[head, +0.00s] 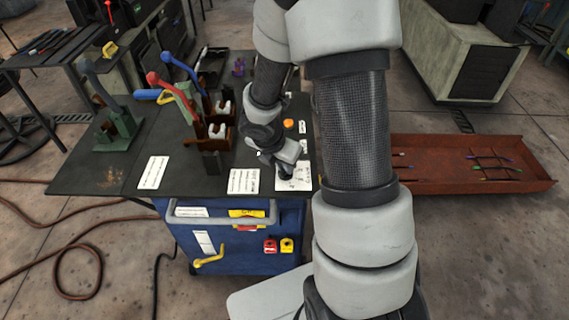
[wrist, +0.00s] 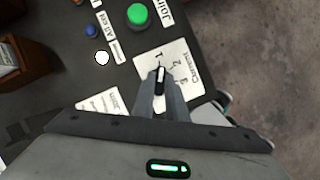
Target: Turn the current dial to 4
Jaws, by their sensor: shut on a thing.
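The current dial's white plate (head: 299,184) lies on the right front part of the dark bench top. In the wrist view the plate (wrist: 190,62) carries the word "Current" and the numbers 1, 2 and 3; I cannot make out a 4. The dial is a black knob (wrist: 160,76) with a white mark that points roughly toward 1. My gripper (wrist: 161,92) is shut on the knob, with a finger on each side. The fingers cover part of the plate. In the head view my gripper (head: 284,178) is over the plate and the knob is hidden.
Next to the plate are a green button (wrist: 137,14), a blue button (wrist: 91,31) and a white round button (wrist: 102,58). An orange button (head: 288,124) shows in the head view. Levers with red (head: 165,82) and blue handles stand left of my arm.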

